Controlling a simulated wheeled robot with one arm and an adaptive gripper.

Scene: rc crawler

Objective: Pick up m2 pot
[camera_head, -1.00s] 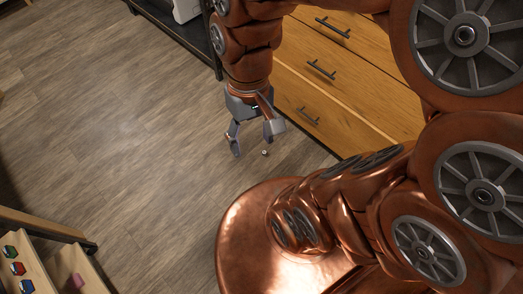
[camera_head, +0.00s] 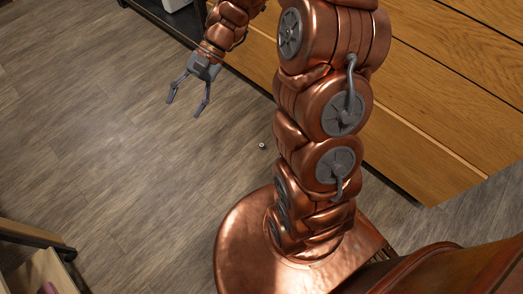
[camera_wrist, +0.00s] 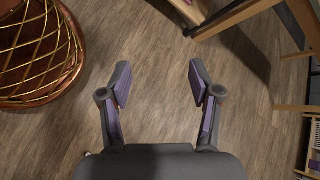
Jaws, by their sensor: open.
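A tiny round object (camera_head: 262,145), dark with a pale top, lies on the floor near my base in the head view. It may be the m2 pot, but it is too small to tell. My gripper (camera_head: 183,108) is open and empty above the floor, up and left of that object and apart from it. In the wrist view my gripper (camera_wrist: 158,82) has both fingers spread, with only bare floor between them. A small pale speck shows at the lower left edge of the wrist view, too small to identify.
A wooden drawer cabinet (camera_head: 440,120) stands behind my arm. A wooden-edged unit (camera_head: 35,235) is at the lower left. The floor (camera_head: 110,150) between is clear.

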